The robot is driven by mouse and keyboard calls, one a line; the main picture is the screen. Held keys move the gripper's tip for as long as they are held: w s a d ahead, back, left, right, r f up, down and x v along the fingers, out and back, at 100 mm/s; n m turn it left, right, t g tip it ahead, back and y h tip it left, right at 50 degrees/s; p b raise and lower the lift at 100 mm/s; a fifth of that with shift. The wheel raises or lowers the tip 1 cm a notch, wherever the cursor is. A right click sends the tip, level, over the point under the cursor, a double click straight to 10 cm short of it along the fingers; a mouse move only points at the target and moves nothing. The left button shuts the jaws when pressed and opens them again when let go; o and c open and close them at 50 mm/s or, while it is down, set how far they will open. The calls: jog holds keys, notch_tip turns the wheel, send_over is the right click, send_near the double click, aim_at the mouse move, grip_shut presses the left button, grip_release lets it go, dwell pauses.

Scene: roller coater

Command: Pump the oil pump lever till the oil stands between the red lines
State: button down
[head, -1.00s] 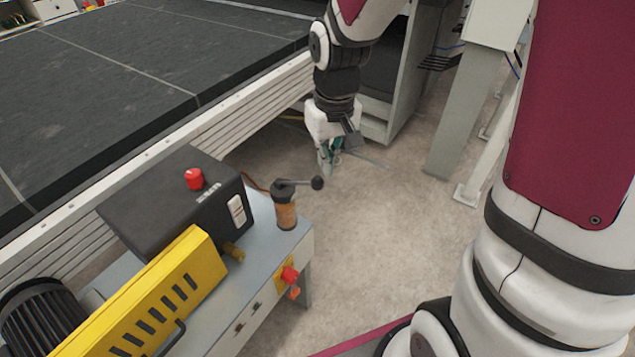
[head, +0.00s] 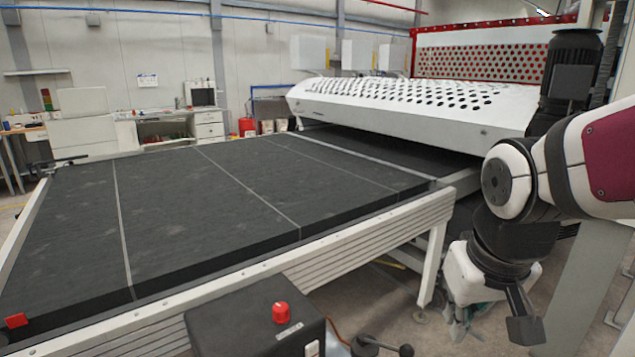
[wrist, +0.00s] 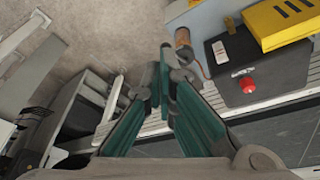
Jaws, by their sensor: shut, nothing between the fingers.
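The oil pump's dark lever (head: 385,346) with its ball knob shows at the bottom edge of the head view, pointing right. The pump's body is mostly cut off there. The oil level and the red lines cannot be made out. My gripper (head: 463,335) points down, to the right of the lever and apart from it in the head view. In the wrist view its green-sided fingers (wrist: 164,62) are shut with nothing between them, and they may hide part of the lever.
A black control box (head: 245,328) with a red button (head: 280,312) stands left of the pump. A yellow guard (wrist: 285,20) is beside it in the wrist view. The long conveyor bed (head: 200,210) lies behind. Bare floor (wrist: 100,35) is left of the pump in the wrist view.

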jog(key=s+r+t, duration=0.2)
jog(key=s+r, duration=0.2)
jog(key=s, duration=0.5)
jog(key=shift+a+r+y, duration=0.15)
jog(key=shift+r+y, duration=0.15)
jog(key=shift+r, duration=0.1)
jog(key=shift+w, duration=0.1)
jog(key=w+a+f+n+g+h, duration=0.1)
jog(key=w+a+f+n, duration=0.2)
jog(key=w, duration=0.5)
jog(key=w+a+f+n+g+h, duration=0.1)
jog(key=w+a+f+n, duration=0.2)
jog(key=w+f, duration=0.3)
jog(key=w+a+f+n+g+h+b, duration=0.1)
jog(key=w+a+f+n, duration=0.3)
jog(key=w, duration=0.5)
jog(key=shift+w+f+n+g, duration=0.25)
jog(key=shift+w+n+g, duration=0.1)
jog(key=shift+n, duration=0.15)
